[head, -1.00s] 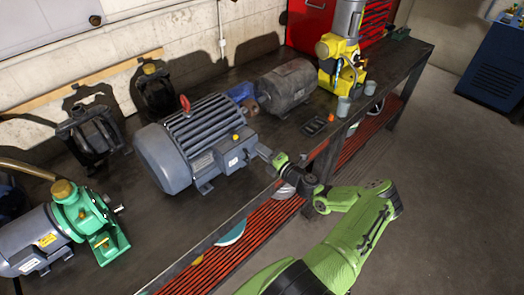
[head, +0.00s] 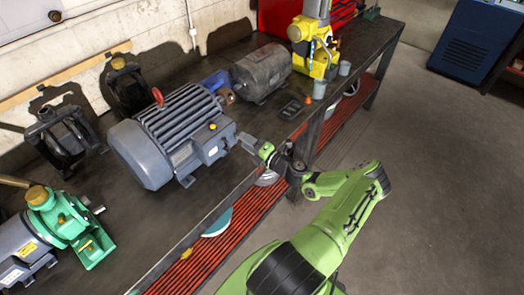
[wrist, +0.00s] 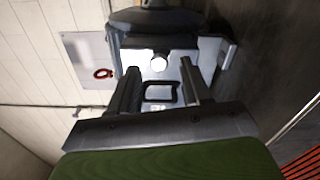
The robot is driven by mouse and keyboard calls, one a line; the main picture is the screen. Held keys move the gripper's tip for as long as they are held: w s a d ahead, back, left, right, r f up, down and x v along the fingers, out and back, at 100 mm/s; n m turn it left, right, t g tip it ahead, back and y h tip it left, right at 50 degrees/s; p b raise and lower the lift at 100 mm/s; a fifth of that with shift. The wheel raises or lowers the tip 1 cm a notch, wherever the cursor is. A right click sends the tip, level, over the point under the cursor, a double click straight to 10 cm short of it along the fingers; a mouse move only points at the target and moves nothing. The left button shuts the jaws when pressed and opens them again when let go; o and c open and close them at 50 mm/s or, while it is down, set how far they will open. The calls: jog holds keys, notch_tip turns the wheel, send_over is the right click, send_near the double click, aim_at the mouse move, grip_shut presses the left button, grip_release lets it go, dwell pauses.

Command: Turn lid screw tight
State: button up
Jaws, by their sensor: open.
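The large grey motor (head: 172,130) lies on the workbench, with a red lifting eye on top. A grey box (head: 203,150) with a small yellow-orange screw-like spot (head: 213,127) sits on its right side. Whether this spot is the lid screw, I cannot tell for sure. My gripper (head: 243,139) is just right of the box, open, with a small gap to it in the head view. In the wrist view my open fingers (wrist: 160,80) point at a brightly lit grey face with a pale round spot (wrist: 158,64). Nothing is visibly held.
A green pump (head: 65,220) stands at the lower left of the bench (head: 140,215). A darker motor (head: 261,72), a yellow machine (head: 313,48) and grey cups (head: 319,88) stand further back. Red slatted shelving (head: 222,245) runs below the front edge. Floor to the right is open.

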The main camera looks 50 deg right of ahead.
jog(key=s+b, duration=0.1)
jog(key=s, duration=1.2)
jog(key=shift+s+d, duration=0.2)
jog(key=w+a+r+n+g+y+b, duration=0.1)
jog(key=w+a+r+n+g+y, duration=0.15)
jog(key=a+n+g, duration=0.7)
jog(key=w+a+r+n+g+y+b, duration=0.1)
jog(key=w+a+r+n+g+y, duration=0.2)
jog(key=a+n, duration=0.8)
jog(key=s+a+r+n+h+b, duration=0.1)
jog(key=s+a+r+n+h, duration=0.2)
jog(key=n, duration=1.2)
jog(key=s+a+r+n+h, duration=0.3)
jog(key=s+a+r+n, duration=0.4)
jog(key=s+r+n, duration=0.4)
jog(key=r+n, duration=0.1)
jog(key=n, duration=0.4)
jog(key=shift+s+a+r+b, duration=0.25)
jog(key=shift+s+r+b, duration=0.15)
